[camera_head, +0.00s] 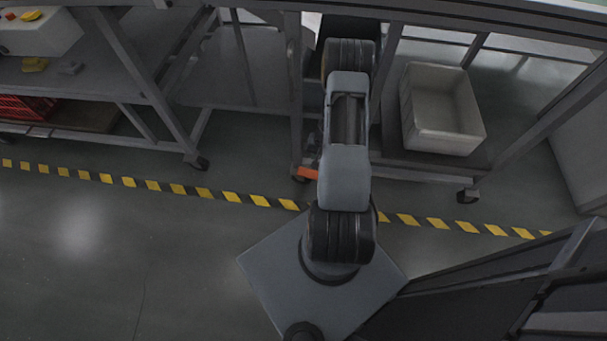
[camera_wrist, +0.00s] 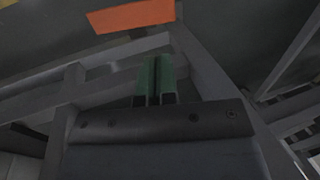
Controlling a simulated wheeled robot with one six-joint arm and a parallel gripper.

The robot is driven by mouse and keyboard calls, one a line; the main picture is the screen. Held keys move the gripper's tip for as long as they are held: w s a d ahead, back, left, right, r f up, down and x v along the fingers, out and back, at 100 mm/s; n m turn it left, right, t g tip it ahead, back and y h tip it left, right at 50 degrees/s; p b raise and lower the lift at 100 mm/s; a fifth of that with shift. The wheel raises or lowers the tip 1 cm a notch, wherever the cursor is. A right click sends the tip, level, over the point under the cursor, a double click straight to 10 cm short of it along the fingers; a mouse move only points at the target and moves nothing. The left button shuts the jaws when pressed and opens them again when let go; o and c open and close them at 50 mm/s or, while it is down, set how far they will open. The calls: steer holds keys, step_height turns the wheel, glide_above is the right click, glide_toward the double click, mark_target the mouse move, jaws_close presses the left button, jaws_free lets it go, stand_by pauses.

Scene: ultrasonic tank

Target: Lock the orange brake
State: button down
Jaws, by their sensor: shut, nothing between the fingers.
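The orange brake (camera_head: 307,173) is a small orange lever at the caster (camera_head: 301,179) of a metal frame, just left of my arm in the head view. My arm hides part of the area beside it. In the wrist view the orange brake (camera_wrist: 131,16) is a flat orange plate at the top edge, partly cut off. My gripper (camera_wrist: 155,62) is in the middle of the wrist view, with its two green fingers close together and nothing between them. The brake lies beyond the fingertips in that picture, with a gap between. The head view does not show the fingers.
Grey frame legs and bars (camera_wrist: 120,80) surround the gripper in the wrist view. A white bin (camera_head: 440,110) stands on the lower shelf at right. A red crate (camera_head: 25,107) is on the left shelf. A yellow-black floor stripe (camera_head: 230,196) crosses the clear floor.

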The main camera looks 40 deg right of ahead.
mark_target(303, 175)
steer(key=shift+s+d+f, duration=0.1)
steer(key=shift+s+f, duration=0.05)
steer(key=shift+f, duration=0.3)
steer(key=shift+s+d+f, duration=0.1)
steer(key=shift+f, duration=0.35)
steer(key=b+x, duration=0.5)
steer(key=x, duration=0.9)
steer(key=shift+w, duration=0.1)
steer(key=shift+w+a+f+b, duration=0.2)
steer(key=shift+f+b, duration=0.2)
steer(key=shift+b, duration=0.65)
steer(key=shift+w+a+f, duration=0.1)
steer(key=shift+w+a, duration=0.05)
steer(key=shift+a, duration=0.05)
steer(key=shift+w+a+f+g+h, duration=0.15)
steer(key=shift+f+g+h, duration=0.1)
steer(key=shift+g+h, duration=0.2)
steer(key=shift+w+a+f+b, duration=0.15)
steer(key=shift+w+f+b, duration=0.05)
steer(key=shift+f+b, duration=0.4)
